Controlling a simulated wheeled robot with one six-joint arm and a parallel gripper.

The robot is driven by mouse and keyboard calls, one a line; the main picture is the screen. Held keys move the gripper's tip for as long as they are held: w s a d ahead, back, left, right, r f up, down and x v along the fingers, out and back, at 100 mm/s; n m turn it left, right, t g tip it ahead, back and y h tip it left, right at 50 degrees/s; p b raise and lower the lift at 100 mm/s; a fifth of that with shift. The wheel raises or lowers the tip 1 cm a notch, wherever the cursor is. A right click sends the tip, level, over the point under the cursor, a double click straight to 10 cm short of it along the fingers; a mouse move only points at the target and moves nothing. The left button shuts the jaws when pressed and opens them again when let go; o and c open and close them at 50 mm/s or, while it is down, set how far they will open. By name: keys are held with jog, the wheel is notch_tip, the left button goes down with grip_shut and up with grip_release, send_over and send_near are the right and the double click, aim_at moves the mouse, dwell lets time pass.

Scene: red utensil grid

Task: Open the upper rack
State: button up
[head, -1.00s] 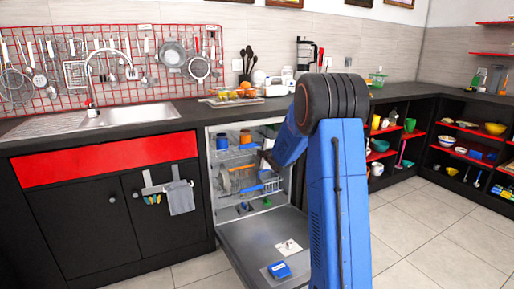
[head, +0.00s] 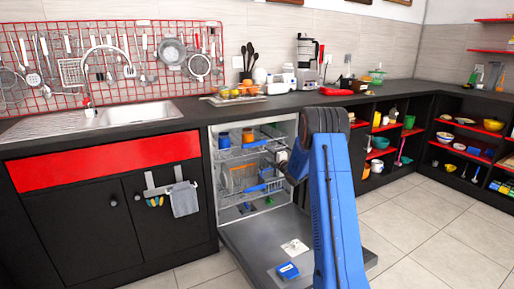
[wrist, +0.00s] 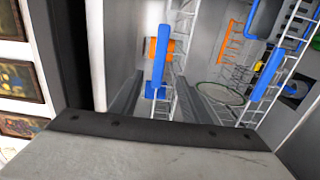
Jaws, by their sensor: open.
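The dishwasher stands open below the counter. Its upper rack (head: 236,154) is a wire basket with a blue cup (head: 223,141) and an orange cup (head: 247,136) in it. The wrist view looks sideways into the dishwasher, with rack wires, blue parts (wrist: 160,62) and orange items (wrist: 152,49).
The lower rack (head: 240,207) holds dishes. The counter (head: 180,112) runs above. Open shelves (head: 405,145) stand at the right, with clear tiled floor before them.

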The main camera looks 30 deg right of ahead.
aim_at(255, 145)
jog(key=w, duration=1.4)
jog(key=shift+a, duration=0.25)
grip_shut()
